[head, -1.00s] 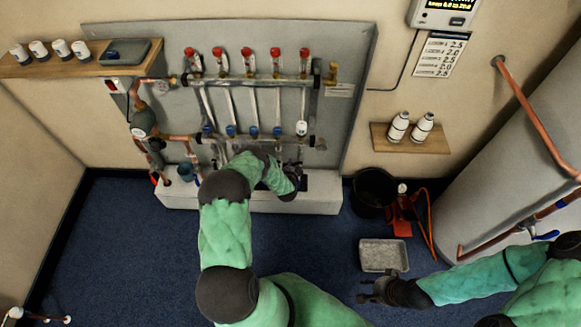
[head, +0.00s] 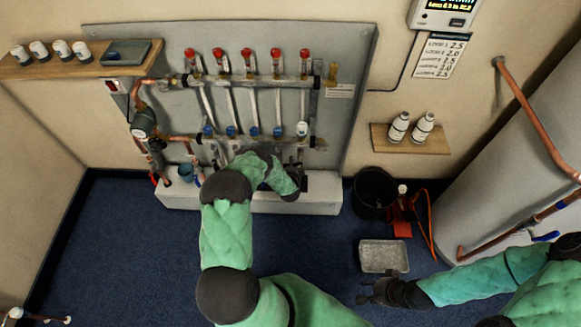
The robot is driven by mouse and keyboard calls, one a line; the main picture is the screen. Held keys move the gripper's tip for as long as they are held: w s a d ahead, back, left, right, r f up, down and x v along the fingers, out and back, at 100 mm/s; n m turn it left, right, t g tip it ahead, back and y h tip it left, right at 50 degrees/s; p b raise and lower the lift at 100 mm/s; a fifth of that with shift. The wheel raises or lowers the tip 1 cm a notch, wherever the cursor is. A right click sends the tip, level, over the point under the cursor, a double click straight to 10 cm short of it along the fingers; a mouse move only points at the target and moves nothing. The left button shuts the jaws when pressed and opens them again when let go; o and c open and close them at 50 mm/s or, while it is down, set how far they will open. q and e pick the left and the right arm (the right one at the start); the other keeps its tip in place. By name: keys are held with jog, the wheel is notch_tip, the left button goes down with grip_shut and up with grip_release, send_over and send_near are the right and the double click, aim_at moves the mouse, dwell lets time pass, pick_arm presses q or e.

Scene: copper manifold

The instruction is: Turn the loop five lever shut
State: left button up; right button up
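The copper manifold (head: 250,80) is on a grey backboard, with red-topped flow gauges along its upper bar and blue caps along its lower bar. The rightmost loop has a red-topped gauge (head: 304,62) above and a white cap (head: 302,129) below. I cannot make out its lever clearly.
A pale ledge (head: 322,200) runs below the manifold. A black bucket (head: 374,190), a red tool (head: 402,222) and a grey tray (head: 384,256) stand on the blue floor at right. A shelf with bottles (head: 410,139) is on the wall.

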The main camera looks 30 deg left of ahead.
pick_arm(q)
jog(key=v, duration=1.2)
dwell(0.6)
jog(key=s+d+n+g+h, duration=0.2)
jog(key=s+d+n+h, duration=0.15)
jog(key=d, duration=0.45)
jog(key=s+d+n+g+h, duration=0.2)
jog(key=s+d+n+h, duration=0.15)
jog(key=d, duration=0.45)
jog(key=s+d+r+n+g+h, duration=0.1)
jog(key=s+d+r+n+g, duration=0.1)
jog(key=s+d, duration=0.3)
jog(key=s+d+r+n+g+h, duration=0.2)
jog(key=s+d+r+n+g, duration=0.1)
jog(key=s, duration=0.8)
jog(key=d+r+n, duration=0.1)
jog(key=d+n, duration=0.1)
jog(key=shift+d+r+g+h, duration=0.3)
jog(key=shift+d+r, duration=0.05)
jog(key=shift+r, duration=0.05)
